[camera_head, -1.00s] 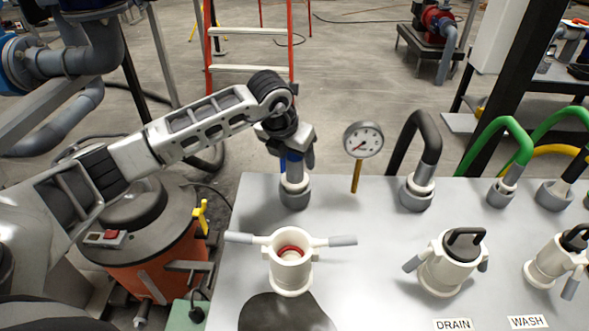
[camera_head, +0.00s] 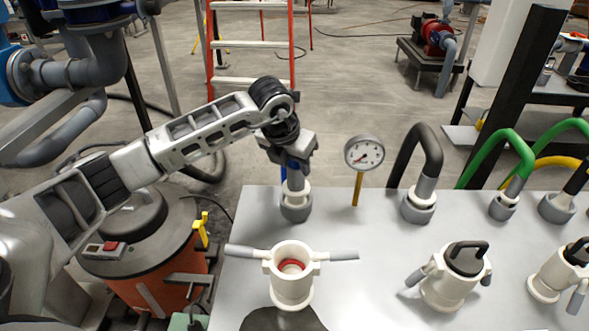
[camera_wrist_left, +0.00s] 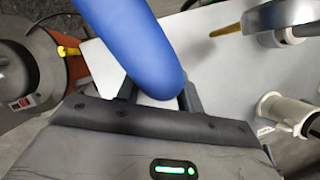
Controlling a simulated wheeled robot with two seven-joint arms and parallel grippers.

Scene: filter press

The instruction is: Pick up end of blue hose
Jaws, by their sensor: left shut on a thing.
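The blue hose (camera_wrist_left: 135,45) is large in the left wrist view, with its rounded bend between my left gripper's fingers (camera_wrist_left: 155,92). In the head view only a thin strip of blue hose (camera_head: 283,180) shows beside my left gripper (camera_head: 292,168). The gripper is shut on the hose, just above a white and grey end fitting (camera_head: 295,203) at the panel's back left. That fitting appears upright at the panel. I cannot tell whether it is seated or loose. My right gripper is not in view.
A white port with two side levers (camera_head: 290,275) stands in front of the fitting. A pressure gauge (camera_head: 364,153) is close to its right. Black (camera_head: 418,160) and green (camera_head: 510,150) hoses stand farther right. An orange drum (camera_head: 150,270) is at left.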

